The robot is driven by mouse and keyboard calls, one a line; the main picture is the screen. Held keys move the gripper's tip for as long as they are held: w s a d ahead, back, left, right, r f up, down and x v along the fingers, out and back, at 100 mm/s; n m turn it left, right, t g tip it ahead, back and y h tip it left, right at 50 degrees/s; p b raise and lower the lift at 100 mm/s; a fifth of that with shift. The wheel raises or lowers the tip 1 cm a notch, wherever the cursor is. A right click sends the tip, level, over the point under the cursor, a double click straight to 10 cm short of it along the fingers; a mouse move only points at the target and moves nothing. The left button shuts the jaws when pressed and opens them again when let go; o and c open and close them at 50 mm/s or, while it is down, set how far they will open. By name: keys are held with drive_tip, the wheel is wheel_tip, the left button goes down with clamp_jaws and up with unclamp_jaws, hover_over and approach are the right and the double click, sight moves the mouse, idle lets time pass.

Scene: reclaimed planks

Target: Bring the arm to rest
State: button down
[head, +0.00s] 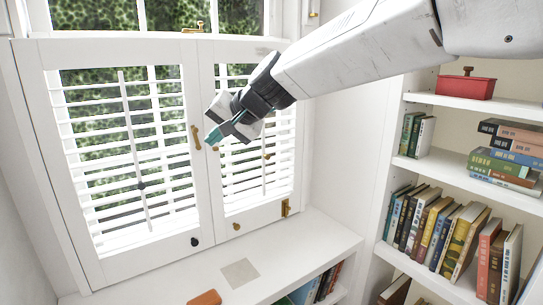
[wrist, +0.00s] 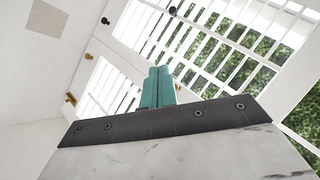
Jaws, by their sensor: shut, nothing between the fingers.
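My gripper (head: 212,138) is at the end of my white arm, which reaches in from the upper right in the head view. It is in front of the white shutters (head: 203,150), near the stile between the two panels. In the wrist view the teal fingers of my gripper (wrist: 160,72) are together with nothing between them. The louvers (wrist: 235,35) show beyond them. Whether the fingers touch the shutter cannot be told.
A brass handle (head: 196,137) is on the left panel beside my gripper. A white ledge (head: 300,246) with a beige square (head: 240,273) lies below. An orange object (head: 205,298) is at its front. A bookcase (head: 393,165) with books and a red box (head: 466,87) stands right.

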drive_tip(key=s+d+f+g+h, duration=0.1)
drive_tip(key=s+d+f+h, duration=0.2)
drive_tip(key=s+d, duration=0.8)
drive_tip(key=s+d+f+g+h, duration=0.1)
drive_tip(key=s+d+f+h, duration=0.2)
drive_tip(key=s+d, duration=0.9)
drive_tip(key=s+d+f+g+h, duration=0.2)
drive_tip(key=s+d+f, duration=0.5)
drive_tip(key=s+d, duration=0.4)
drive_tip(key=d+h, duration=0.1)
drive_tip(key=d, duration=0.4)
drive_tip(key=shift+s+d+f, duration=0.2)
drive_tip(key=shift+d+f, duration=0.1)
drive_tip(key=shift+f, duration=0.05)
